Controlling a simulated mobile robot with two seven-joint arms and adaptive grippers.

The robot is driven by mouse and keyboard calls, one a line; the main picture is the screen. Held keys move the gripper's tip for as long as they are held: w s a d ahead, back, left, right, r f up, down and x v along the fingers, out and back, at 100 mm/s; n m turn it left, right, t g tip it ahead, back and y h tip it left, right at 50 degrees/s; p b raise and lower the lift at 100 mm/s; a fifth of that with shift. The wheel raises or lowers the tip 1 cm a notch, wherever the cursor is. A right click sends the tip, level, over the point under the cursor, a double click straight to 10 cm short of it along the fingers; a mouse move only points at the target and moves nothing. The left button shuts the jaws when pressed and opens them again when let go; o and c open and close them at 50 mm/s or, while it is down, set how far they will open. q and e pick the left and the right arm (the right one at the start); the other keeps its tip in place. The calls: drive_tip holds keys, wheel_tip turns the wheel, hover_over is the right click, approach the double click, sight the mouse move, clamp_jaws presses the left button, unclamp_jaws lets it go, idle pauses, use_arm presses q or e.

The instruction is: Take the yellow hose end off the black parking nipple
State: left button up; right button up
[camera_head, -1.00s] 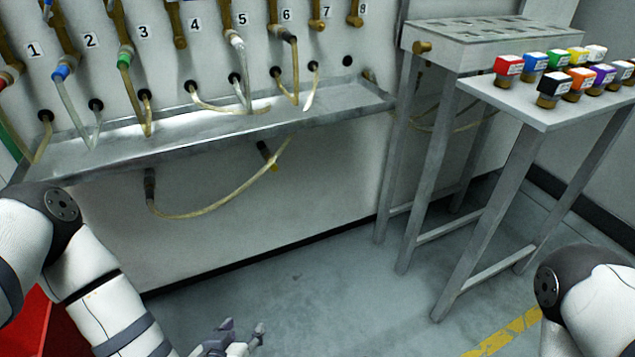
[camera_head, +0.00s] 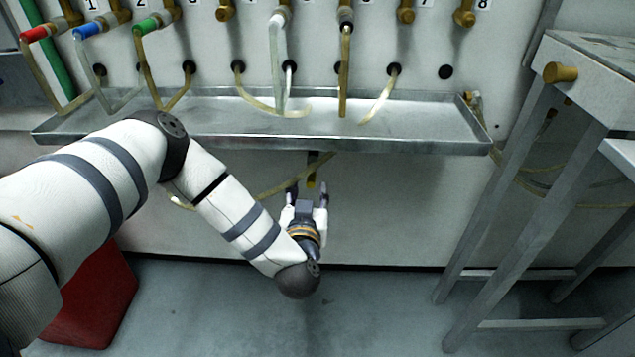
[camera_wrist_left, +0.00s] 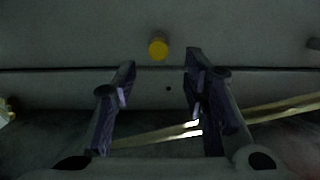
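My left gripper (camera_head: 307,190) is under the tray, pointing at the panel. In the wrist view its fingers (camera_wrist_left: 160,75) are apart and empty. I cannot tell the exact gap to the hose end. My right gripper is out of view.
A clear hose (camera_head: 275,188) hangs under the tray and crosses behind the fingers in the wrist view (camera_wrist_left: 160,133). The metal tray (camera_head: 420,135) juts out above the gripper. A grey metal stand (camera_head: 505,170) is at right, a red box (camera_head: 100,300) at lower left.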

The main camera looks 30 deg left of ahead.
sight(311, 172)
use_arm(q)
drive_tip(key=b+x, duration=0.1)
drive_tip(key=x, duration=0.6)
drive_tip(key=shift+f, duration=0.15)
drive_tip(key=shift+w+a, duration=0.2)
drive_tip(key=shift+w, duration=0.2)
clamp_jaws()
drive_tip(key=shift+p+v, duration=0.65)
drive_tip(key=shift+v, duration=0.45)
drive_tip(key=shift+f+p+v, duration=0.15)
drive_tip(key=shift+p+v, duration=0.2)
drive_tip(key=shift+v, duration=0.35)
drive_tip(key=shift+f+p+v, duration=0.15)
drive_tip(key=shift+p+v, duration=0.15)
drive_tip(key=shift+v, duration=0.4)
